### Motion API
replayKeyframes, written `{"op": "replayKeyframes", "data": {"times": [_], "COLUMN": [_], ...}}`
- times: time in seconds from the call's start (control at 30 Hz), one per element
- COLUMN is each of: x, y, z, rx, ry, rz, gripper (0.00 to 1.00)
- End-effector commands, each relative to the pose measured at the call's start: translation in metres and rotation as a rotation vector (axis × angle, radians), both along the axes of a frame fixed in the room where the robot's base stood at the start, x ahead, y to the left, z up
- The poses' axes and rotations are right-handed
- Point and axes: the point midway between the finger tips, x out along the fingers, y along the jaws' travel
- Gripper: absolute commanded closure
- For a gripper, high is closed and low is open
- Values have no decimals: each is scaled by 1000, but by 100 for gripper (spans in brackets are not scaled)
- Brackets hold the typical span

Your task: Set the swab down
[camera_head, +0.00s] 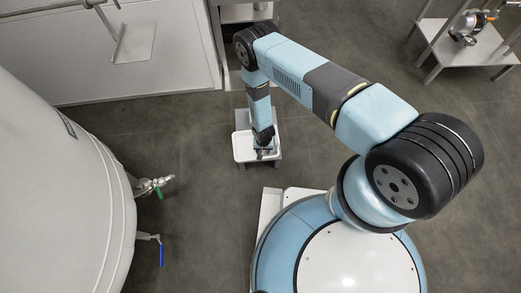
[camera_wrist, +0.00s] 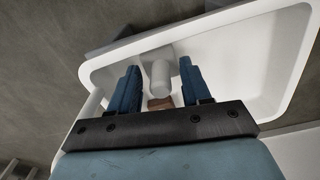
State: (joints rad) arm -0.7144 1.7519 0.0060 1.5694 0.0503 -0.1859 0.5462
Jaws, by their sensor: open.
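The swab (camera_wrist: 161,74) shows in the wrist view as a white cylindrical piece with a brown part (camera_wrist: 160,103) nearer my gripper. It lies in or just above a white tray (camera_wrist: 119,61); I cannot tell whether it touches the bottom. My gripper (camera_wrist: 158,68) is open, with one blue finger on each side of the swab and a gap visible on both sides. In the head view my gripper (camera_head: 264,152) is down at the tray (camera_head: 238,150), and the swab cannot be made out there.
The tray sits on a small grey stand (camera_head: 275,125). A large white tank (camera_head: 60,190) with a green-handled valve (camera_head: 157,187) and a blue-handled valve (camera_head: 161,252) is at left. A metal table (camera_head: 468,45) stands at upper right. Floor between tank and stand is clear.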

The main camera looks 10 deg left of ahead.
Motion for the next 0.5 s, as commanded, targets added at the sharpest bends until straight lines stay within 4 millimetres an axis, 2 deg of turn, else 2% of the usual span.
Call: {"op": "replayKeyframes", "data": {"times": [0.27, 0.5], "x": [1, 0], "y": [1, 1], "z": [5, 36], "rx": [1, 0], "ry": [-1, 0], "rz": [0, 1], "gripper": [52, 52]}}
